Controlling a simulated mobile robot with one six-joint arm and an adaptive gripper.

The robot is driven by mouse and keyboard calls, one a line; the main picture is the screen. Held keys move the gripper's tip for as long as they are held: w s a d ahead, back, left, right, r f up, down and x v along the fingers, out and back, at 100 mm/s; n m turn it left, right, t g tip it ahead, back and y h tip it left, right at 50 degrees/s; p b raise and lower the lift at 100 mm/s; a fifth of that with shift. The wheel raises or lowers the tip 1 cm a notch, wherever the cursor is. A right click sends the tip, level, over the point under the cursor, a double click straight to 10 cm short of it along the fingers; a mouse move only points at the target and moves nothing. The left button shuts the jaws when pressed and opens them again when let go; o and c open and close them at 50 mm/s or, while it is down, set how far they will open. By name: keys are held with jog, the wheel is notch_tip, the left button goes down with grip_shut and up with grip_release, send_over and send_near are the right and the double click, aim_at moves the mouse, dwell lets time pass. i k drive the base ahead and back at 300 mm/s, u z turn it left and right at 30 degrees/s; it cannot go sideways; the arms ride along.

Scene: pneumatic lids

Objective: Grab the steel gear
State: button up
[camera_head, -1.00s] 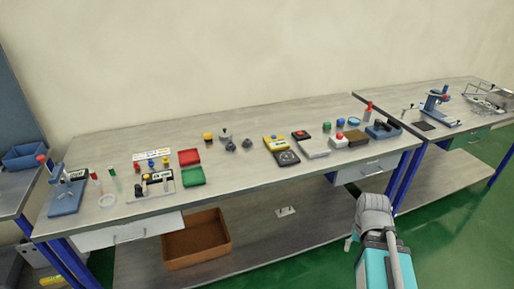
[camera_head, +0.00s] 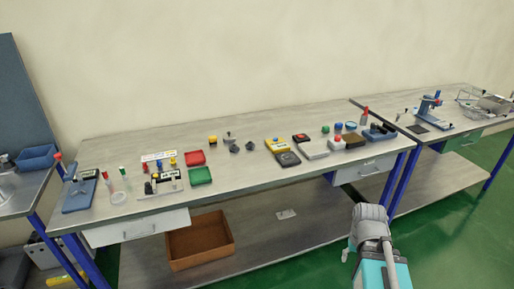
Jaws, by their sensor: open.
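Several small grey metal pieces stand together mid-table, between the red and green trays and the yellow box. One is a lighter grey knobbed piece (camera_head: 228,137); two darker pieces, a left one (camera_head: 234,148) and a right one (camera_head: 249,146), sit just in front of it. They are too small to tell which is the steel gear. My arm shows at the lower right, with my gripper (camera_head: 348,252) partly hidden beside its grey joint. It is open, in front of the table and well away from the metal pieces.
The long table (camera_head: 300,118) has bare room along its back. A yellow knob (camera_head: 213,139) stands left of the pieces, the yellow box (camera_head: 276,145) right. A red tray (camera_head: 195,157) and green tray (camera_head: 200,175) lie left. A brown box (camera_head: 200,245) is on the lower shelf.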

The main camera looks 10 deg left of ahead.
aim_at(250, 145)
jog(key=u, duration=0.1)
jog(key=i, duration=0.95)
jog(key=z, duration=0.05)
